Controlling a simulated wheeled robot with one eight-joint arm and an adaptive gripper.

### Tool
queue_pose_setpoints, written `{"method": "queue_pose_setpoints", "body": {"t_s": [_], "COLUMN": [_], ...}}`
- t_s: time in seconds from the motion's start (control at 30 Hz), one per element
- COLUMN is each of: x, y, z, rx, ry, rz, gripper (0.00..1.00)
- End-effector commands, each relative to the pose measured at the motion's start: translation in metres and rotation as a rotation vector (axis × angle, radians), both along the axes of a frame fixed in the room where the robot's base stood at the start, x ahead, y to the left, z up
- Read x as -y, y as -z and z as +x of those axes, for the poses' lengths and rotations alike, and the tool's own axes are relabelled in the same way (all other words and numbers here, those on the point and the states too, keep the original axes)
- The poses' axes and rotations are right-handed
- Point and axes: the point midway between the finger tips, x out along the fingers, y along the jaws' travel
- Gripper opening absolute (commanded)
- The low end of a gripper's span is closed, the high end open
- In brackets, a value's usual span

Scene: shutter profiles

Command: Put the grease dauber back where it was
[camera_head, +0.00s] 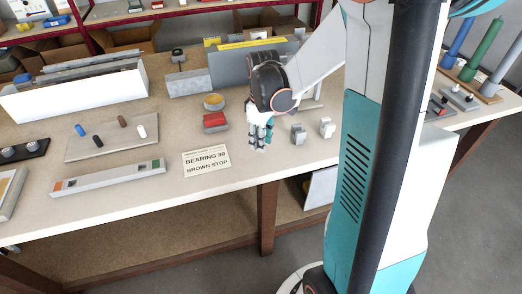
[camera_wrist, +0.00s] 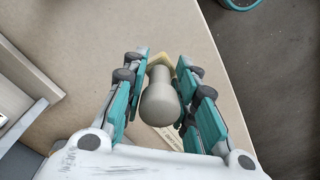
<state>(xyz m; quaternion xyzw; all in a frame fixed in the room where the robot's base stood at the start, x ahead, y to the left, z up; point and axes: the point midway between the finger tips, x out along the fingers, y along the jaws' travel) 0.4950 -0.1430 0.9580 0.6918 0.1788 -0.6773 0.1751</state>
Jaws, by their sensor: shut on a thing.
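My gripper (camera_head: 262,134) is over the front part of the workbench, right of the printed card. In the wrist view my gripper (camera_wrist: 163,72) has its teal fingers on both sides of a rounded grey handle with a pale yellow end, which I take to be the grease dauber (camera_wrist: 160,100). It is shut on it. In the head view the dauber is mostly hidden by the fingers, and I cannot tell whether its lower end touches the bench. A round pot with a yellow-brown top (camera_head: 214,101) stands behind a red-topped block (camera_head: 215,122), left of my gripper.
The card (camera_head: 207,160) reads "BEARING 30 BROWN STOP". Two small metal blocks (camera_head: 298,132) (camera_head: 327,127) stand right of my gripper. A long grey tray (camera_head: 108,179) and a plate with small coloured pegs (camera_head: 112,138) lie left. The bench front (camera_head: 240,189) is clear.

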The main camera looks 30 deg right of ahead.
Motion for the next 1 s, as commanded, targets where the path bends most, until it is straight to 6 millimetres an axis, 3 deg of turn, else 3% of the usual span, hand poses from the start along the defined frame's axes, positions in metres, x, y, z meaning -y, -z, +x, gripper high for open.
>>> {"method": "queue_pose_setpoints", "body": {"t_s": [0.3,0.7,0.73,0.8,1.0], "x": [0.0,0.0,0.0,0.0,0.0], "y": [0.041,0.045,0.044,0.044,0.044], "z": [0.0,0.0,0.0,0.0,0.0], "rx": [0.0,0.0,0.0,0.0,0.0], "ry": [0.0,0.0,0.0,0.0,0.0], "rz": [0.0,0.0,0.0,0.0,0.0], "gripper": [0.0,0.0,0.31,0.47,0.47]}}
